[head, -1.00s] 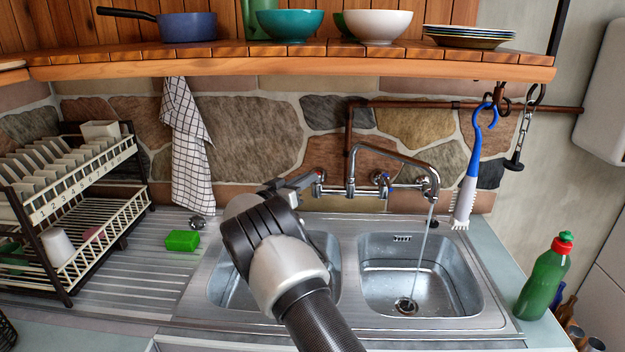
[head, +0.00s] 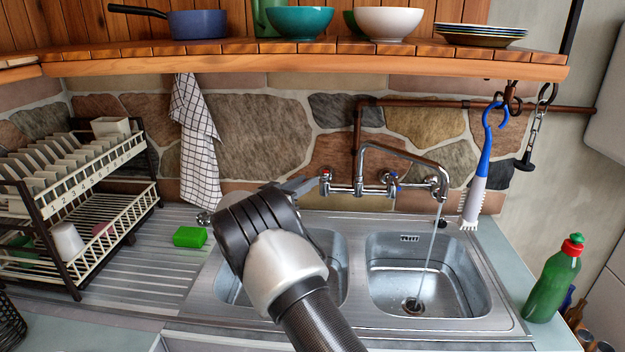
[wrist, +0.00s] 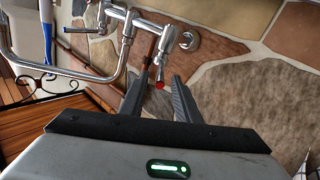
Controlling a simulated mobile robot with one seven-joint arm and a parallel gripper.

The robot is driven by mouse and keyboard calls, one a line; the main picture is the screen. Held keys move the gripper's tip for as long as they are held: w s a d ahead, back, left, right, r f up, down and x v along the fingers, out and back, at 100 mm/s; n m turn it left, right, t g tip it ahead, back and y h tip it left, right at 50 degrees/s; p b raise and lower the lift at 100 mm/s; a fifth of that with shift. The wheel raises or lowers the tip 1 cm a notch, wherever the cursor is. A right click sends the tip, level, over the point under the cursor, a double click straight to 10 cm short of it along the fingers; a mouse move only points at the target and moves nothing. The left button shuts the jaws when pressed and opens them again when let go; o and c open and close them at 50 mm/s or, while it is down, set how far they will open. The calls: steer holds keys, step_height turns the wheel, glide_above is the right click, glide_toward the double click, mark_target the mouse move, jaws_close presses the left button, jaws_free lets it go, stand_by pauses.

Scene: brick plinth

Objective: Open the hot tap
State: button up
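The hot tap (head: 326,174), a chrome handle with a red mark, is the left one on the wall-mounted mixer. In the wrist view its red-tipped handle (wrist: 160,83) appears between my finger ends. My gripper (head: 312,182) is just left of this tap in the head view, partly hidden behind my wrist. In the wrist view my gripper (wrist: 160,78) is open, with a gap between the fingers. I cannot tell whether a finger touches the handle. The blue-marked tap (head: 393,180) is to the right. Water (head: 432,245) runs from the spout (head: 405,155) into the right basin.
A wooden shelf (head: 300,72) with bowls and plates hangs above. A dish rack (head: 75,215) and green sponge (head: 189,237) are at left. A checked towel (head: 198,145) hangs on the wall. A brush (head: 478,175) and green bottle (head: 555,280) are at right.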

steer(key=v, duration=1.2)
steer(key=shift+s+a+b, duration=0.25)
steer(key=shift+b, duration=0.05)
step_height(320, 180, up, 19)
steer(key=w+d+n+t+y+p, duration=0.2)
steer(key=w+d+n+t+y, duration=0.1)
steer(key=y, duration=0.7)
steer(key=s+d+r+n+g+y+p, duration=0.1)
steer(key=s+r+n+y, duration=0.1)
steer(key=s, duration=0.4)
steer(key=s+d+r+n+g+y+p, duration=0.1)
steer(key=s+r+g+y, duration=0.15)
steer(key=s, duration=0.25)
steer(key=s+d+f+g, duration=0.2)
steer(key=s+d+f, duration=0.1)
steer(key=s, duration=0.8)
steer(key=s+d+f+g+h+p, duration=0.1)
steer(key=s+d, duration=0.4)
steer(key=s, duration=0.6)
steer(key=s+d+f+g+h+p, duration=0.1)
steer(key=s+d+f+g, duration=0.3)
steer(key=s, duration=0.7)
steer(key=shift+s+d+f, duration=0.2)
steer(key=shift+d+f, duration=0.25)
steer(key=shift+f, duration=0.3)
steer(key=shift+a, duration=0.1)
